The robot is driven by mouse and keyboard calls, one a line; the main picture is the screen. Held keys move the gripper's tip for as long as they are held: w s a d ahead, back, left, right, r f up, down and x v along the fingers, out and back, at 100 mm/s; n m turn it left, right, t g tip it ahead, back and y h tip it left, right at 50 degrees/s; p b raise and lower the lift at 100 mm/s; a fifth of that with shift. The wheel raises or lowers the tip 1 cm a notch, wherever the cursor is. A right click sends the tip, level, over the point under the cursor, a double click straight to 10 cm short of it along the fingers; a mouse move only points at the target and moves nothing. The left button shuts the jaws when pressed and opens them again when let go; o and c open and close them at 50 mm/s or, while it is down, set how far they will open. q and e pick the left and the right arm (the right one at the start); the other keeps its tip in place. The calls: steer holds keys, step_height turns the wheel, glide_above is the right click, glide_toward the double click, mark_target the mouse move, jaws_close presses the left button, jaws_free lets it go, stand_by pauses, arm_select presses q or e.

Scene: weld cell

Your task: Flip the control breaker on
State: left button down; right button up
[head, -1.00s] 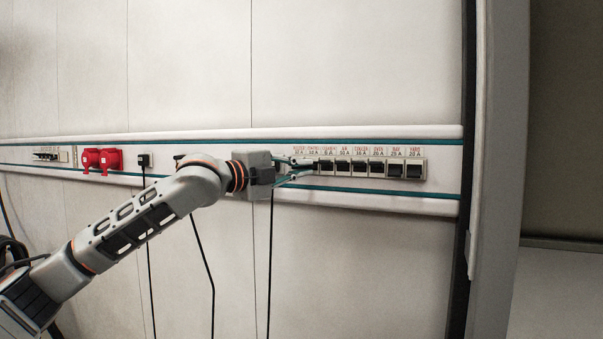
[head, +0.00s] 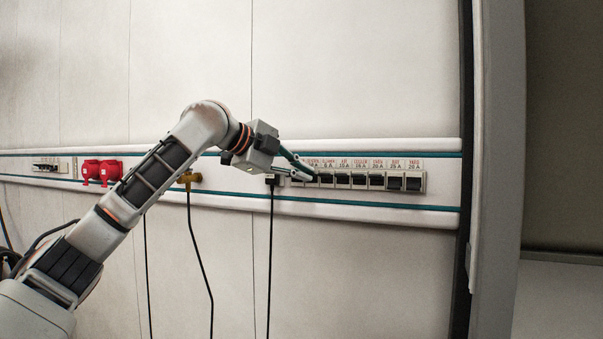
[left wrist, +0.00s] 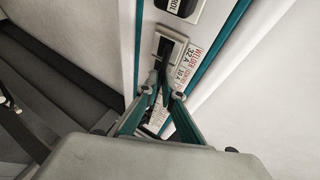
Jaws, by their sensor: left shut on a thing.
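The breaker row (head: 350,180) is set in the wall rail in the head view, with black levers under red labels. My left gripper (head: 309,176) reaches its left end from the upper left, fingers angled down. In the left wrist view the gripper (left wrist: 164,98) has its fingertips together beside the 10 A label (left wrist: 182,75), shut on what appears to be the control breaker's lever. The fingers hide that lever, so its position cannot be told. The welder breaker (left wrist: 170,50), next to the 32 A label, is just beyond the fingertips. My right gripper is out of view.
Red sockets (head: 101,171) sit on the rail at the left. A yellow plug (head: 189,179) and a black plug (head: 272,180) have cables hanging below. A grey post (head: 497,170) stands right of the rail. The wall above is clear.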

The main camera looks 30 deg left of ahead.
arm_select(q)
steer(key=c, duration=2.2)
jaws_free()
steer(key=v, duration=1.2)
steer(key=shift+w, duration=0.15)
